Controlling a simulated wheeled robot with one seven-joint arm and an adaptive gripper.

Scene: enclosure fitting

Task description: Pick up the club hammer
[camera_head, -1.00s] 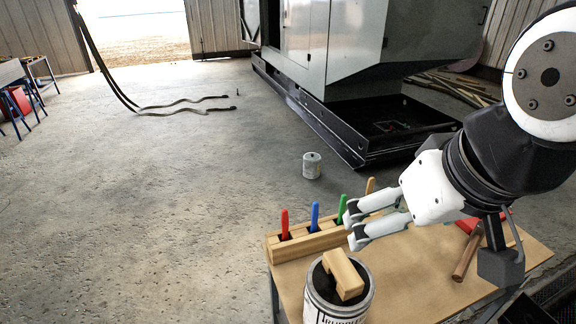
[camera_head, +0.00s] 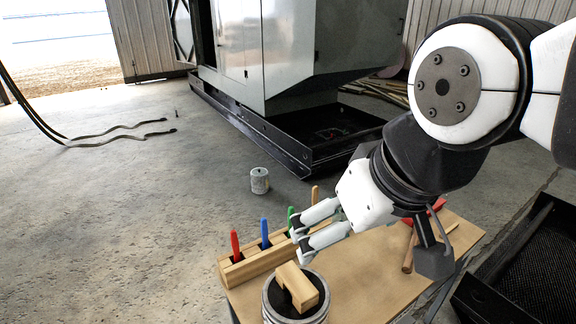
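A brown wooden handle (camera_head: 408,251), probably the club hammer's, lies toward the right of the small table (camera_head: 358,285). Its upper end runs behind my wrist, so I cannot make out the hammer's head. My gripper (camera_head: 300,242) is open and empty, with its two pale fingers apart. It points left, above the table, near the tool rack and well to the left of the handle.
A wooden rack (camera_head: 262,262) holds upright tools with coloured handles. A wooden block (camera_head: 296,287) lies across a large can (camera_head: 275,318) at the table's front. A red object (camera_head: 437,205) is behind my wrist. A dark crate (camera_head: 530,265) stands right of the table.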

